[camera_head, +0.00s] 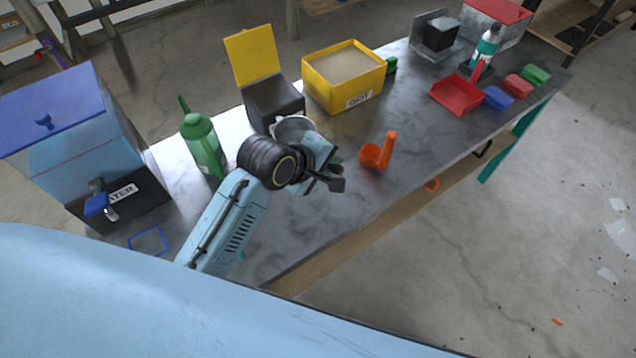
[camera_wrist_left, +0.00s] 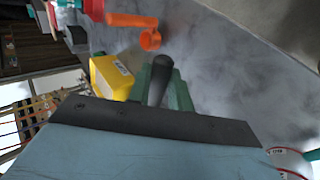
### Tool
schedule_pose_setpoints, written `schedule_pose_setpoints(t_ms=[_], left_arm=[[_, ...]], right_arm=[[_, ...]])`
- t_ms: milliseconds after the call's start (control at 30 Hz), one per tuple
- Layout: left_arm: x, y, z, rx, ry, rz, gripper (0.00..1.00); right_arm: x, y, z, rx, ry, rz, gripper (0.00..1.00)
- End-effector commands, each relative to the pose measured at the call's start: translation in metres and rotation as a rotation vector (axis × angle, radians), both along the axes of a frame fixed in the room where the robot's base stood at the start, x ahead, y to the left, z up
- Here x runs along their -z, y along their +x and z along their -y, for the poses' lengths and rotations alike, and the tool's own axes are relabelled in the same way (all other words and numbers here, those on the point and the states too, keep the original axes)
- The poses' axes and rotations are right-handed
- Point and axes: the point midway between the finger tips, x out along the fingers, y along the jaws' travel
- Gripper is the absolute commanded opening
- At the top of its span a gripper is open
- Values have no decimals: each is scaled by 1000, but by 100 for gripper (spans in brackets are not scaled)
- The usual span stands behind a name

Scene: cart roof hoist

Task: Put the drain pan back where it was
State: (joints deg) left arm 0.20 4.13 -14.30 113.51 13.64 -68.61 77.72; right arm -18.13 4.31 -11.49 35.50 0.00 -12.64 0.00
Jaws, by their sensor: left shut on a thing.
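My left gripper (camera_head: 326,176) is over the near edge of the workbench, left of an orange scoop (camera_head: 370,155). It is shut on a dark rounded piece (camera_wrist_left: 160,80), which shows between greenish parts in the left wrist view. I cannot tell whether this piece belongs to the drain pan; most of it is hidden. A blue square outline (camera_head: 148,240) lies on the bench by the tap of the water tank (camera_head: 85,140), with nothing inside it. A red tray (camera_head: 456,94) lies at the far right of the bench. My right gripper is not in view.
A green bottle (camera_head: 203,147), an open black box with a yellow lid (camera_head: 252,55) and a yellow grit bin (camera_head: 345,78) stand along the back. Coloured blocks (camera_head: 517,85) lie far right. Bare bench (camera_head: 345,215) shows right of my arm.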

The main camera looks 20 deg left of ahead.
Motion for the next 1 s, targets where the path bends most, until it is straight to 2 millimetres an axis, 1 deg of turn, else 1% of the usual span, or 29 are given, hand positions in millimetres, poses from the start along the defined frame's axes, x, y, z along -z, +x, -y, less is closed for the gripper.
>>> schedule_pose_setpoints(t_ms=[33,100,200,267,400,533,667,900,1000], left_arm=[[9,-5,10,50,3,-10,0],[23,-11,21,105,2,-7,0],[39,-17,31,151,0,-3,0],[50,-19,33,163,1,-2,0],[80,-21,34,170,1,-1,0],[101,-20,33,168,2,1,0],[112,-20,34,167,0,2,0],[144,-20,33,167,2,2,0],[147,-20,33,167,1,4,0]], right_arm=[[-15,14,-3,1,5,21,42],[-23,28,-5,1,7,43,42],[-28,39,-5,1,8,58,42],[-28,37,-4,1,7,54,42],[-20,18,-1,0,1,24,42],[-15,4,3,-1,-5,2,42],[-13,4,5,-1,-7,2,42],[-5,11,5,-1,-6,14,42],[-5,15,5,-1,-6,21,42]])
